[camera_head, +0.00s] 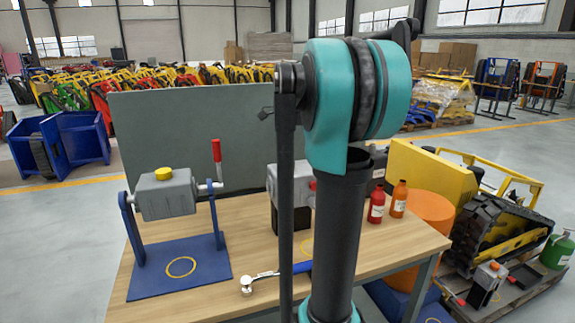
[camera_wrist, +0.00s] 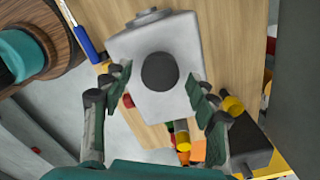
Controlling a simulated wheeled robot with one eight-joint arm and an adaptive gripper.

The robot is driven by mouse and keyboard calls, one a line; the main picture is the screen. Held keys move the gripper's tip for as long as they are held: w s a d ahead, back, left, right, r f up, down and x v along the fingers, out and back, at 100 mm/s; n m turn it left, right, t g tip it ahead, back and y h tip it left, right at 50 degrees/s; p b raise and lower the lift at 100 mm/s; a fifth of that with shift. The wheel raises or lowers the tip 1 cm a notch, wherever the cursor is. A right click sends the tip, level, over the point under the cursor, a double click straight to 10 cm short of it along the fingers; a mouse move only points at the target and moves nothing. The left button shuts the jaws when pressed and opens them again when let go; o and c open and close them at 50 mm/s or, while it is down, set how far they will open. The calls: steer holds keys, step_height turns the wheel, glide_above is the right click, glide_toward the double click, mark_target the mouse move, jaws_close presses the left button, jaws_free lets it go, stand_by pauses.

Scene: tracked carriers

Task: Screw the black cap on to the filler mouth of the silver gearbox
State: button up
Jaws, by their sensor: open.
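A silver gearbox (camera_wrist: 138,48) lies below my gripper in the wrist view. A round black cap (camera_wrist: 160,72) shows on its face; I cannot tell whether it is threaded on, and the filler mouth is not visible. My gripper (camera_wrist: 160,86) is open, with one finger on each side of the cap and apart from it. In the head view, part of a silver gearbox (camera_head: 273,181) on the table shows behind my arm, which hides the rest, the gripper and the cap. Another silver gearbox (camera_head: 165,199) with a yellow cap (camera_head: 164,174) hangs in a blue stand at left.
The wooden table (camera_head: 248,246) carries a ratchet wrench with a blue handle (camera_head: 292,269), and a red bottle (camera_head: 376,205) and an orange bottle (camera_head: 399,199) at right. A grey-green panel (camera_head: 190,128) stands behind the table. A tracked carrier (camera_head: 500,228) is at right.

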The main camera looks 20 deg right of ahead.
steer(key=n, duration=0.3)
steer(key=shift+n, duration=0.4)
steer(key=n, duration=0.4)
steer(key=shift+n, duration=0.4)
steer(key=n, duration=0.3)
steer(key=shift+n, duration=0.3)
steer(key=n, duration=0.4)
steer(key=c, duration=0.9)
steer(key=m, duration=0.6)
steer(key=shift+m, duration=1.8)
